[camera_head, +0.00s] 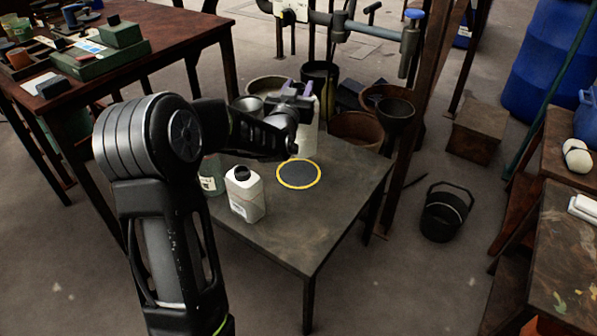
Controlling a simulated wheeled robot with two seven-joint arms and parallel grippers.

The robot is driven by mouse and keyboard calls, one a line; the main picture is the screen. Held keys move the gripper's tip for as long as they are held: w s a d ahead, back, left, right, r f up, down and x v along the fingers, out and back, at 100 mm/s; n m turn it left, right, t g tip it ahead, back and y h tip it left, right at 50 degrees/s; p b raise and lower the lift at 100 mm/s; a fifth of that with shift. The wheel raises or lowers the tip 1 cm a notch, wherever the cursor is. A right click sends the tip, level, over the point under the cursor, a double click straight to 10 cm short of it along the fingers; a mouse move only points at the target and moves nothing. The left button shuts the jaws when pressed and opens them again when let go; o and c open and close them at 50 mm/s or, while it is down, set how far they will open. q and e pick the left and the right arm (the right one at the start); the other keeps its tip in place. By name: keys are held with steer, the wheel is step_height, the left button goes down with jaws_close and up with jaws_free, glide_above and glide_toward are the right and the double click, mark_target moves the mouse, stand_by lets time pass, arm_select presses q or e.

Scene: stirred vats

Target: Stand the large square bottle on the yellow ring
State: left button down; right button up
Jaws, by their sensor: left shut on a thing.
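The yellow ring (298,173) lies flat on the dark table, with nothing standing in it. My left gripper (296,90), with purplish fingers, is shut near the top of a tall pale bottle (309,138), which looks like the large square bottle. My gripper and wrist hide its top and left part. It looks upright, just behind the ring; I cannot tell whether its base touches the table. A smaller white bottle with a black cap (247,197) stands left and in front of the ring. A greenish bottle (212,176) is partly hidden behind my arm. My right gripper is not in view.
The low dark table (315,220) is clear in front and to the right of the ring. Behind it are rusty tubs (355,130), a black funnel-like vessel (395,115) and pipework. A black bucket (445,212) stands on the floor at right.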

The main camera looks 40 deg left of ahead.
arm_select(q)
steer(key=shift+a, duration=0.1)
step_height(320, 180, down, 6)
steer(key=b, duration=0.2)
stand_by(0.3)
steer(key=shift+f, duration=0.15)
step_height(320, 180, down, 4)
steer(key=shift+r+b, duration=0.1)
steer(key=shift+b, duration=0.55)
steer(key=shift+r, duration=0.1)
steer(key=shift+f, duration=0.25)
steer(key=c, duration=0.9)
jaws_free()
steer(key=shift+r, duration=0.1)
